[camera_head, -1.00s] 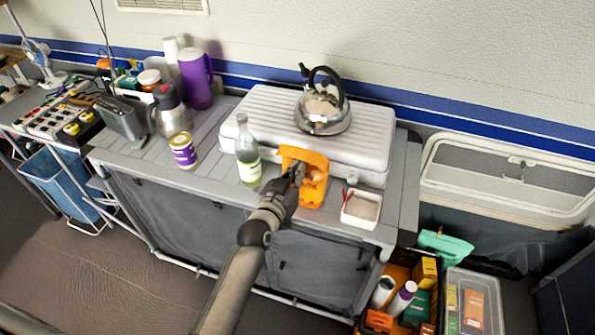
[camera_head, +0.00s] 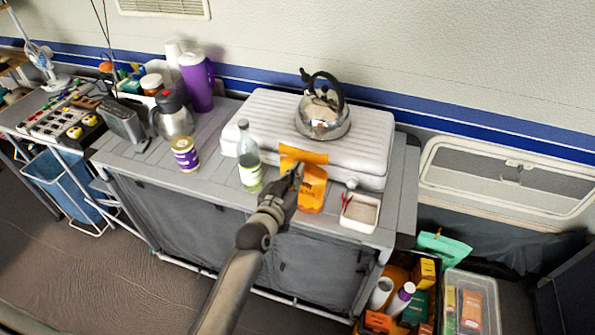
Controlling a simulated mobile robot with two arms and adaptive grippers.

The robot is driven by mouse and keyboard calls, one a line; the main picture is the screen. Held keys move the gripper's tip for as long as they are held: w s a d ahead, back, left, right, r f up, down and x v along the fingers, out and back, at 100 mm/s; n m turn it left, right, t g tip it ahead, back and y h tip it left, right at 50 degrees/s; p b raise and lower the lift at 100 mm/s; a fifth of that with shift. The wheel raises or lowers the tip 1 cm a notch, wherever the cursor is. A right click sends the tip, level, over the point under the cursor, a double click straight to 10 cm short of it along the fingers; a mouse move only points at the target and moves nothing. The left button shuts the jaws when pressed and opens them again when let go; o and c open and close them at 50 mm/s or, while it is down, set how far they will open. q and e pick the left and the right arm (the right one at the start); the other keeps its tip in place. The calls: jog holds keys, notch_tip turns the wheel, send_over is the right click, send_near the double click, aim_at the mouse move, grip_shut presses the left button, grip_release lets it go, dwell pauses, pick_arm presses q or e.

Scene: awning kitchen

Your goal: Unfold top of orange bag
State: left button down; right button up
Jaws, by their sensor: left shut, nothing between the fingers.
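The orange bag (camera_head: 313,188) stands near the front edge of the grey counter, in front of the white stove case. Its top flap (camera_head: 303,153) now stands up and leans back toward the case. My left gripper (camera_head: 297,172) is shut and empty, right in front of the bag, and hides part of its left side and middle. I cannot tell if the fingertips touch the bag. My right gripper is not in view.
A glass bottle (camera_head: 248,160) stands close left of the bag. A small white tray (camera_head: 360,212) with a red item lies to its right. The white stove case (camera_head: 275,110) behind bears a steel kettle (camera_head: 323,118). A purple can (camera_head: 185,155) stands further left.

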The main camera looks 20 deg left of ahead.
pick_arm(q)
jog(key=shift+s+a+r+p, duration=0.1)
jog(key=shift+s+r+p, duration=0.2)
jog(key=shift+s+p, duration=0.45)
jog(key=shift+s+a+r+p, duration=0.1)
jog(key=shift+s+r+p, duration=0.3)
jog(key=shift+s, duration=0.6)
jog(key=shift+s+a+r+p, duration=0.1)
jog(key=shift+s+r+p, duration=0.1)
jog(key=shift+s+p, duration=0.6)
